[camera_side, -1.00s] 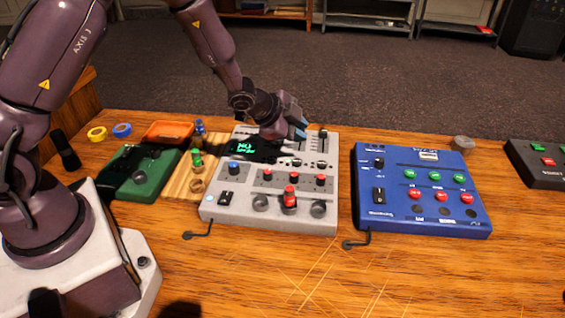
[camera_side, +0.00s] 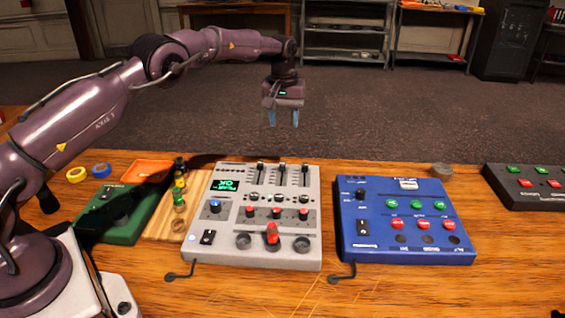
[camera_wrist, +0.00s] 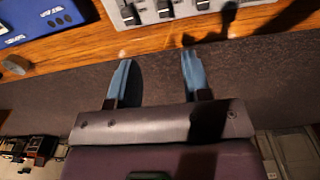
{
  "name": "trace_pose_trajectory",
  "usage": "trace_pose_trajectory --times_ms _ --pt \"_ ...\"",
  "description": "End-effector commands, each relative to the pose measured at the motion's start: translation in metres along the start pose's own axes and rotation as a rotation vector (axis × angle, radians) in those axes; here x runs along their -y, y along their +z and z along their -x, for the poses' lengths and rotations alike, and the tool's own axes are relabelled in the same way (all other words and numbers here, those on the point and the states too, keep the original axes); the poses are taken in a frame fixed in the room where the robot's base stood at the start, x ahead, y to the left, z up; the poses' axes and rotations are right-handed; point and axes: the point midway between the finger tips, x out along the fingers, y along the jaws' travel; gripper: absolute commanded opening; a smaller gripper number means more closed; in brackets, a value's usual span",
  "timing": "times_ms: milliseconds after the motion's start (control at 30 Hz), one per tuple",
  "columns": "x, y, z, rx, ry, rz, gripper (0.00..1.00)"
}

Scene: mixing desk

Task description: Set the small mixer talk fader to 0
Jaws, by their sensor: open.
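The light grey mixer (camera_side: 225,238) lies on the wooden desk in the side view, with three black-capped faders along its top right. These are a left fader (camera_side: 260,168), a middle fader (camera_side: 282,170) and a right fader (camera_side: 305,169). Their caps all stand toward the upper end of their slots. The labels are too small to read, so I cannot tell which is talk. The display (camera_side: 225,184) glows green, its lower line reading "OK". My gripper (camera_side: 284,119) is open and empty, raised beyond the desk's far edge. In the wrist view its blue fingers (camera_wrist: 157,72) are apart, short of the mixer (camera_wrist: 180,10).
A blue panel (camera_side: 375,240) with green and red buttons lies right of the mixer. A dark button box (camera_side: 510,195) lies farther right. A green box (camera_side: 125,230), wooden board (camera_side: 160,228), orange tray (camera_side: 147,171) and tape rolls (camera_side: 76,175) are left.

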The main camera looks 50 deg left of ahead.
Motion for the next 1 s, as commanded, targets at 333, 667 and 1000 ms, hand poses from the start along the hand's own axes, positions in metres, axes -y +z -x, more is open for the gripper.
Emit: trace_pose_trajectory --times_ms 333,667,1000 --pt "0.005 0.007 -0.038 0.034 -0.022 0.042 0.45" --pt "0.006 0.009 -0.104 0.031 -0.021 0.04 0.45" --pt "0.006 0.009 -0.13 0.028 -0.019 0.04 0.45"
